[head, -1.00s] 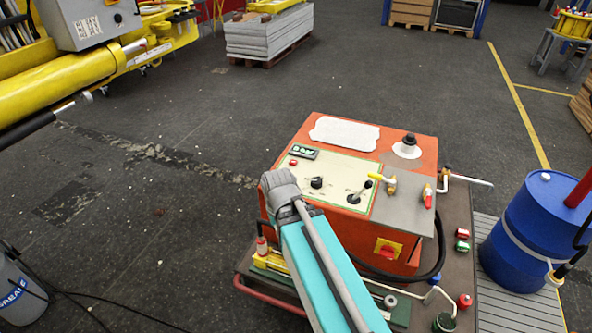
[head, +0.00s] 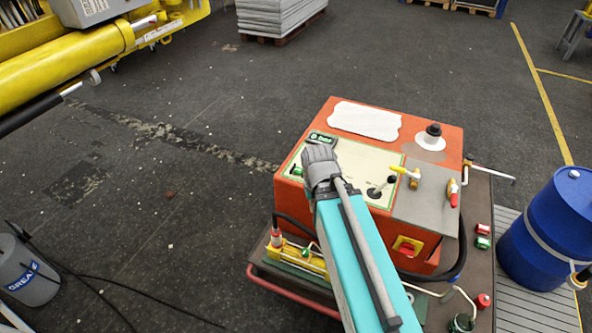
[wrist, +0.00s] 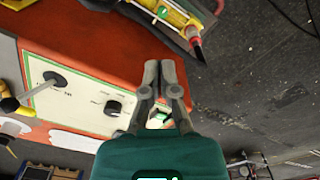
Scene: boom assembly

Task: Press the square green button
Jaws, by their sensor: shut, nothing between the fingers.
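The orange control box (head: 440,240) stands on a cart, with a cream panel (head: 350,165) on top. A small green button (head: 297,170) sits at the panel's left edge, below a dark display (head: 322,139). Another green button (head: 482,243) sits on the cart at the right, beside a red one. My gripper (wrist: 160,75) is shut and empty in the wrist view, over the panel's end. A green-and-white piece (wrist: 157,120) shows partly behind the fingers; I cannot tell whether it is the button or the display.
A black knob (wrist: 113,107) and a black lever (head: 382,187) stand up from the panel. Yellow and red valve handles (head: 405,172) are to the right. A blue drum (head: 545,235) stands right of the cart. Open floor lies to the left.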

